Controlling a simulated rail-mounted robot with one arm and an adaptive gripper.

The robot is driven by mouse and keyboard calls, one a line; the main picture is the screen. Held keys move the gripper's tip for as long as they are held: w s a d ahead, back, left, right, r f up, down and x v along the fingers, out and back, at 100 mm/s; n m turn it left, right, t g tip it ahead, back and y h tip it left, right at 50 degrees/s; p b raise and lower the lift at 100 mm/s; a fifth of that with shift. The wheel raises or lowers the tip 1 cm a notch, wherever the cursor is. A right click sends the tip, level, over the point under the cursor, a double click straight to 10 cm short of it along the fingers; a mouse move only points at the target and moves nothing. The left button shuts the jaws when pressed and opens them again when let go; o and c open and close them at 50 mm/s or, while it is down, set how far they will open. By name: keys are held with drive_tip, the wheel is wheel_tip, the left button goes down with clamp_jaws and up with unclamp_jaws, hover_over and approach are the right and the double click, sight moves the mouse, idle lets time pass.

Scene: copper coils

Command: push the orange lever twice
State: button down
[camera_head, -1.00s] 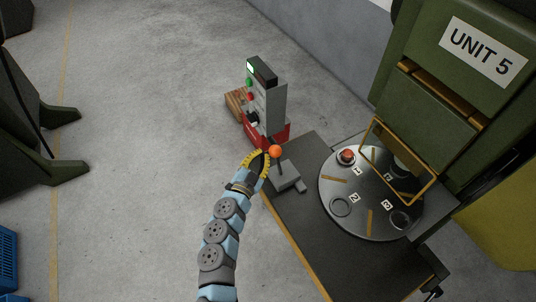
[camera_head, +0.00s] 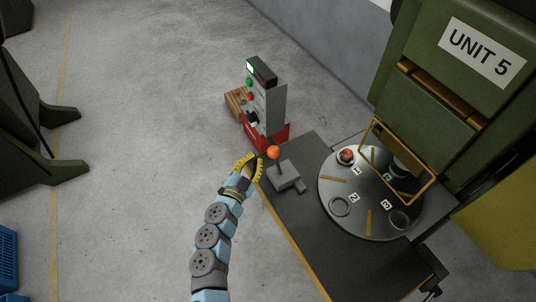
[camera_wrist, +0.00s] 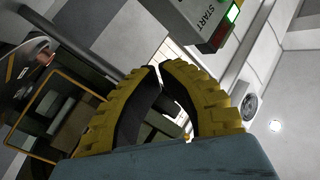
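The lever's orange ball knob (camera_head: 273,152) sits on a short dark stem in the head view. The stem rises from a grey base (camera_head: 286,177) at the corner of the dark table. My gripper (camera_head: 256,159) is just left of the knob, with a small gap between them. In the wrist view its two yellow ribbed fingers (camera_wrist: 159,67) curve inward and their tips meet, with nothing seen held. The orange knob does not show in the wrist view.
A grey control box (camera_head: 268,97) with green and red buttons stands behind the lever. A round indexed plate (camera_head: 368,222) lies on the dark table (camera_head: 330,265) to the right, below the green UNIT 5 machine (camera_head: 455,70). The floor left of my gripper is clear.

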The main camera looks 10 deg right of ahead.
drive_tip(key=a, duration=0.1)
drive_tip(key=s+a, duration=0.1)
drive_tip(key=a, duration=0.1)
drive_tip(key=shift+s+a+f, duration=0.25)
drive_tip(key=shift+s+f, duration=0.05)
drive_tip(key=shift+f, duration=0.05)
idle(0.7)
